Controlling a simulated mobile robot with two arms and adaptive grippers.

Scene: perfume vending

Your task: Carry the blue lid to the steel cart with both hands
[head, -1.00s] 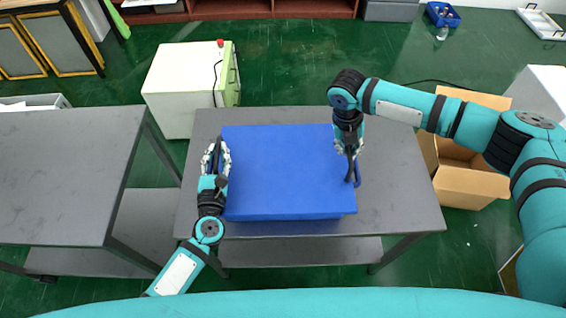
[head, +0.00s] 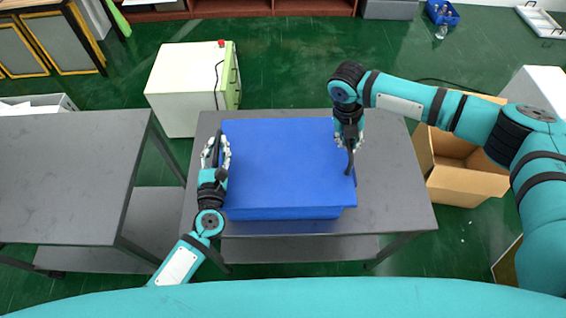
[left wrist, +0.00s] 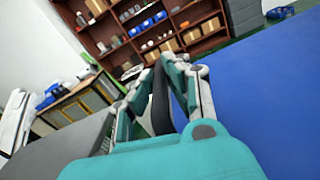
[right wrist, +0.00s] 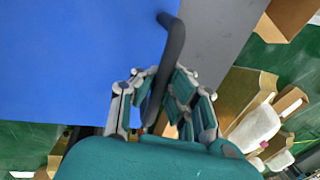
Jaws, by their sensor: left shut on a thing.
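The blue lid (head: 285,165) is a wide flat cover with dark handles at its sides. It sits level a little above a blue box (head: 285,213), whose front edge shows below it. My left gripper (head: 216,150) is shut on the left handle (left wrist: 160,100). My right gripper (head: 347,150) is at the right edge, its fingers closed around the right handle (right wrist: 172,50). A grey metal cart (head: 65,165) with a lower shelf stands at the left, its top bare.
The blue box stands on a grey table (head: 395,195). A gap separates it from the left cart. A white cabinet (head: 180,85) stands behind, and an open cardboard box (head: 465,180) is on the floor to the right. A shelf (left wrist: 150,25) lies far back.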

